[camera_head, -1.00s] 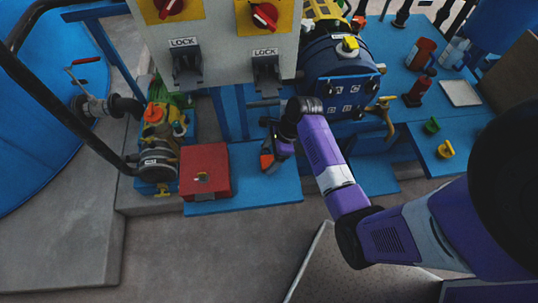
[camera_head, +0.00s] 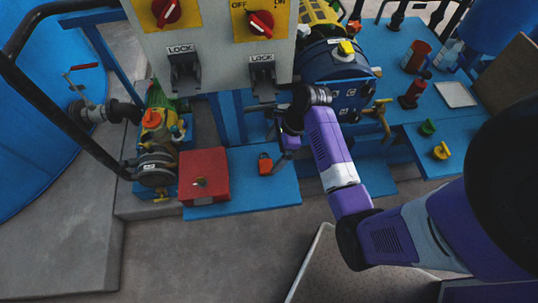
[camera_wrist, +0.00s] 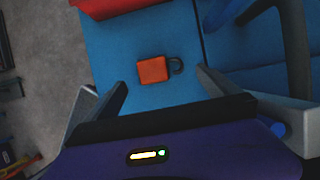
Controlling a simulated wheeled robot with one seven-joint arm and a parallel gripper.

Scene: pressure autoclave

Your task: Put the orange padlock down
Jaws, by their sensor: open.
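The orange padlock (camera_head: 265,164) lies on the blue bench top (camera_head: 240,185), to the right of a red box. In the wrist view the padlock (camera_wrist: 153,69) lies flat with its dark shackle pointing right. My gripper (camera_wrist: 160,88) is open and empty. Its two fingers stand apart on either side below the padlock in that view, not touching it. In the head view my gripper (camera_head: 287,142) is above and to the right of the padlock, its fingers partly hidden by my wrist.
The red box (camera_head: 205,176) sits left of the padlock. A grey control panel (camera_head: 215,50) with two lock hasps hangs above. The blue vessel (camera_head: 342,75) is close to my arm on the right. The bench in front of the padlock is clear.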

